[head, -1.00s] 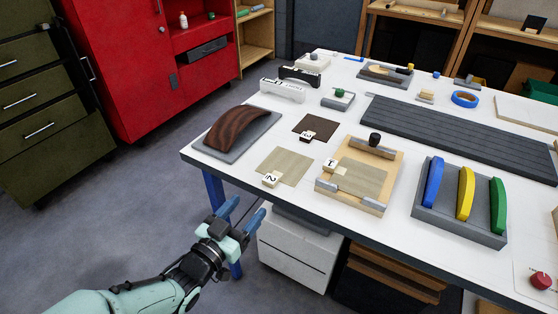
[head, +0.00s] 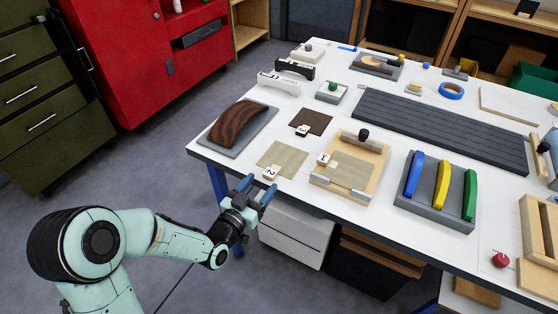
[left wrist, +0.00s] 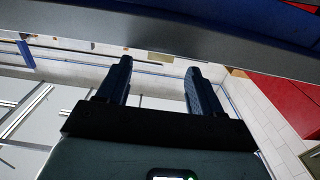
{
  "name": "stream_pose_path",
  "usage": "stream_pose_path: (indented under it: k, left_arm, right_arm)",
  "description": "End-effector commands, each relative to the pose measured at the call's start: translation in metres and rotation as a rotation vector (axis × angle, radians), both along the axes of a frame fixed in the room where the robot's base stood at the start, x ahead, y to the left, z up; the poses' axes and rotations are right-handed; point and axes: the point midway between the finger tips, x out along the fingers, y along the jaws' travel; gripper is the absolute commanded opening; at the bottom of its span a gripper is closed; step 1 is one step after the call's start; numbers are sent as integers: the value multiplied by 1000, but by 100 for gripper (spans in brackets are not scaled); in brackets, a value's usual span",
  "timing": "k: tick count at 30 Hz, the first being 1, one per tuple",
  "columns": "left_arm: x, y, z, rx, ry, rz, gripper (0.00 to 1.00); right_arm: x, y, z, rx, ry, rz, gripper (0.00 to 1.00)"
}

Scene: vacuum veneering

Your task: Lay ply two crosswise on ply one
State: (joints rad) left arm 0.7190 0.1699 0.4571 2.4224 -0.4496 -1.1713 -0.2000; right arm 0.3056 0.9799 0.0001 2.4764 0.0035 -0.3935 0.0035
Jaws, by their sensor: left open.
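Ply two (head: 285,157), a thin light-tan square, lies flat on the white table near its front left edge. A white tag marked 2 (head: 271,173) sits at its near corner. Ply one (head: 354,173), a similar tan sheet with a tag marked 1 (head: 323,159), lies on a pale wooden board (head: 374,146) to the right. My left gripper (head: 258,188) is open and empty, at the table's front edge just short of ply two. In the left wrist view its two blue fingers (left wrist: 158,70) stand apart with nothing between them. My right gripper is not seen.
A dark ply tagged 3 (head: 316,120) lies behind ply two. A curved brown form on a grey base (head: 256,137) is to the left. A grey tray (head: 437,213) with blue, yellow and green pieces stands to the right. The table edge (left wrist: 120,22) crosses above my fingers in the left wrist view.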

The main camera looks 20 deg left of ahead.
Motion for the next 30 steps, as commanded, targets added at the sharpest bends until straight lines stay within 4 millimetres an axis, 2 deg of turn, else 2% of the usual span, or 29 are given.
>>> stream_pose_path:
  k: [1,5,13,19,30]
  left_arm:
    - [8,-1,2,-3,-2,-1,66]
    - [21,-2,1,-1,-1,0,66]
    - [24,-2,1,-1,0,0,66]
    - [24,-2,1,-1,0,0,1]
    - [24,-2,2,0,-1,0,0]
  right_arm:
    - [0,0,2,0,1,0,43]
    - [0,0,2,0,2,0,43]
    - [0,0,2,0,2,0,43]
    - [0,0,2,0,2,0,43]
    - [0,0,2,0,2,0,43]
